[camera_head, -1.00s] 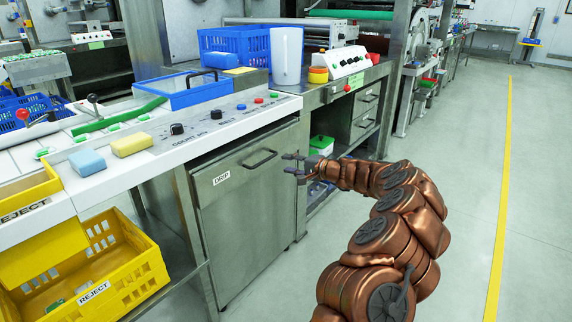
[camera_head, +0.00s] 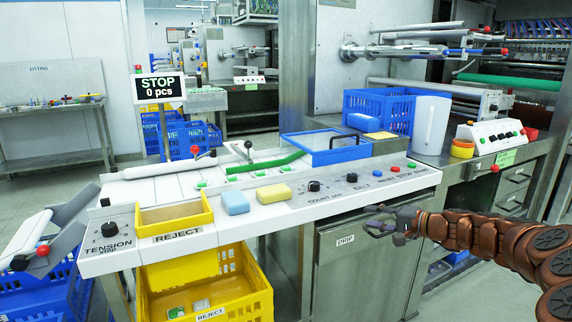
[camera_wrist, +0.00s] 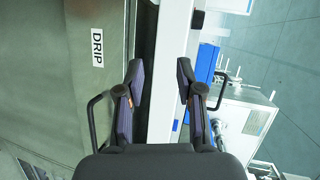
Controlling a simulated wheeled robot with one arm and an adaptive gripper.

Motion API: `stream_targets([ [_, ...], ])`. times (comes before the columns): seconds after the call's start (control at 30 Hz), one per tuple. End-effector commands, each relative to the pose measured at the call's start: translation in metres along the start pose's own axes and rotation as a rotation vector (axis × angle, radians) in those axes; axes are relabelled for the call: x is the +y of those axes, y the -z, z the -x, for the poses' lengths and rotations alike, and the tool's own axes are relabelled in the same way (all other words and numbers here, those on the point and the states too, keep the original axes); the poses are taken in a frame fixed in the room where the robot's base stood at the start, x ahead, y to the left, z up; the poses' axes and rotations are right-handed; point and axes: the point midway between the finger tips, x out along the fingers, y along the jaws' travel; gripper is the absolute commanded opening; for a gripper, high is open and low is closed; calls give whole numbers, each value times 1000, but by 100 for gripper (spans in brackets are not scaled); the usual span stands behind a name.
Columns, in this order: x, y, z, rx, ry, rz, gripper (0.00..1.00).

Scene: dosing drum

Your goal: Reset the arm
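My copper-coloured arm reaches in from the right in the head view. My gripper (camera_head: 388,221) hangs in front of the dosing bench, just above the DRIP cabinet door (camera_head: 370,262). In the wrist view my gripper (camera_wrist: 160,85) has its two fingers apart with nothing between them. The DRIP label (camera_wrist: 97,46) and a dark door handle (camera_wrist: 100,122) show to the left of the fingers there.
The white control panel (camera_head: 345,195) carries knobs and buttons. A blue sponge (camera_head: 235,203) and a yellow sponge (camera_head: 273,193) lie on it. A yellow REJECT tray (camera_head: 173,217) sits left, above a yellow crate (camera_head: 250,290). A white jug (camera_head: 431,126) stands behind. A sign reads STOP, 0 pcs (camera_head: 158,89).

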Motion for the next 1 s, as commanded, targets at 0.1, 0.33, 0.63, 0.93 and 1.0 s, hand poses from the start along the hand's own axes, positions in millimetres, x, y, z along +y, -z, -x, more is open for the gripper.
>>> stream_targets([
  [0.1, -57, -59, -5, -123, -36, 69, 37],
  [0.33, -119, -178, 3, -353, -163, 205, 37],
  [0.63, -144, -302, 58, -572, -414, 372, 37],
  [0.93, -134, -374, 151, -692, -736, 487, 37],
  [1.0, -131, -383, 176, -703, -818, 506, 37],
])
